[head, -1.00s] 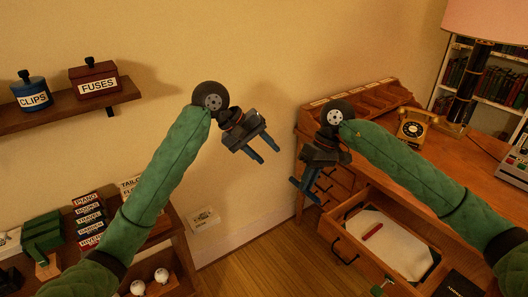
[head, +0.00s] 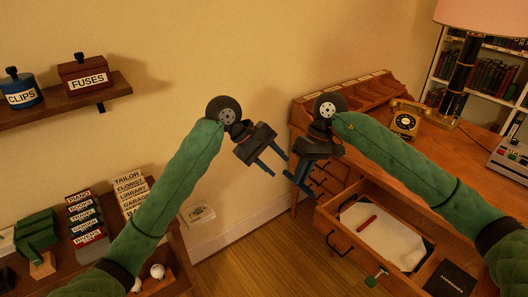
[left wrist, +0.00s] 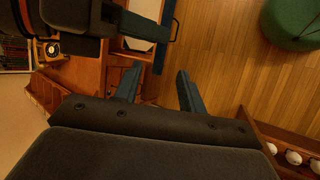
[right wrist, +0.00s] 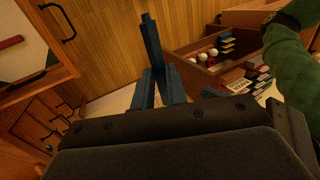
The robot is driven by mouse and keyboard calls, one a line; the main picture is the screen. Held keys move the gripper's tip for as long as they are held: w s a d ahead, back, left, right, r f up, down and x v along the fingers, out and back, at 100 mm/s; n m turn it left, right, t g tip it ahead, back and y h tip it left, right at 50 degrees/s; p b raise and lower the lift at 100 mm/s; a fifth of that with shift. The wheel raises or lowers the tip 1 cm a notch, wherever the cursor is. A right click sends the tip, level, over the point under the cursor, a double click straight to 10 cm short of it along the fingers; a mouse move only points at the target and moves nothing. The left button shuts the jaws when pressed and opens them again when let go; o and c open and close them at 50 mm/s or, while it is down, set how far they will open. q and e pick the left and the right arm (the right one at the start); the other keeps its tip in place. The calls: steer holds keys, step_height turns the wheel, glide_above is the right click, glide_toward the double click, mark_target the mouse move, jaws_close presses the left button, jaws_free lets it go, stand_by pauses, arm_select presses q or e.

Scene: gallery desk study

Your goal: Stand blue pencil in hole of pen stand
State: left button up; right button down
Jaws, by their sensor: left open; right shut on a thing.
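My right gripper (head: 303,178) is shut on a thin blue stick, which looks like the blue pencil (head: 311,193), held crosswise at its fingertips. The pencil also shows as a long blue bar in the left wrist view (left wrist: 162,50). In the right wrist view, a blue upright (right wrist: 149,35) rises at the fingers; I cannot tell pencil from blue finger there. My left gripper (head: 276,165) is open and empty, just left of the right gripper and apart from it. I cannot make out the pen stand in any view.
An open desk drawer (head: 333,222) holds white paper and a red pen (head: 367,224). A telephone (head: 404,122) stands on the desk. A wall shelf (head: 110,92) carries labelled boxes at upper left. A low cabinet with labelled blocks (head: 82,213) is at lower left. Floor shows between.

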mark_target(289, 175)
arm_select(q)
steer(key=shift+x, duration=2.6)
jaws_close()
arm_select(e)
steer(key=c, duration=1.3)
jaws_free()
steer(key=shift+c, duration=0.2)
